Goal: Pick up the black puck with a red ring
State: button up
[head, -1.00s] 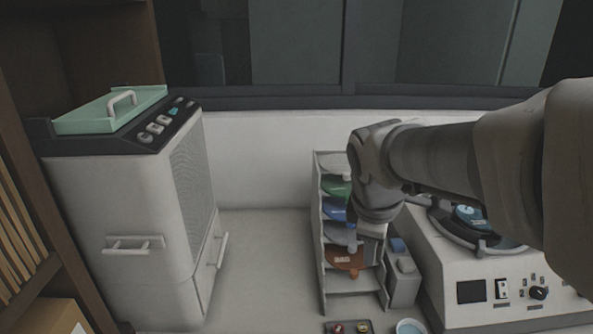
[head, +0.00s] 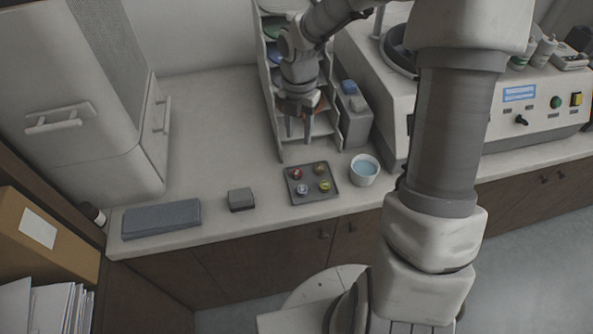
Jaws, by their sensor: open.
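A small dark tray (head: 291,200) lies near the front edge of the counter in the head view, with several small round pucks on it. The puck with red on it (head: 297,174) is at the tray's back left and looks like the black puck with a red ring, though it is small here. My gripper (head: 298,137) is open, fingers pointing down, with nothing visible between them. It is in front of the shelf rack and appears above and behind the tray, apart from the pucks.
A shelf rack (head: 266,85) with coloured discs stands behind my gripper. A white bowl of bluish liquid (head: 364,170) is right of the tray. A small grey block (head: 241,200) and a flat grey slab (head: 161,219) lie left. A large press-like machine (head: 365,70) stands right.

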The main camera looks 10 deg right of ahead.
send_over(297, 172)
notch_tip(297, 172, down, 9)
jog(key=shift+w+d+r+b, duration=0.1)
jog(key=shift+d+b, duration=0.05)
jog(key=shift+b, duration=0.2)
jog(key=shift+f, duration=2.75)
jog(key=shift+c, duration=0.2)
grip_shut()
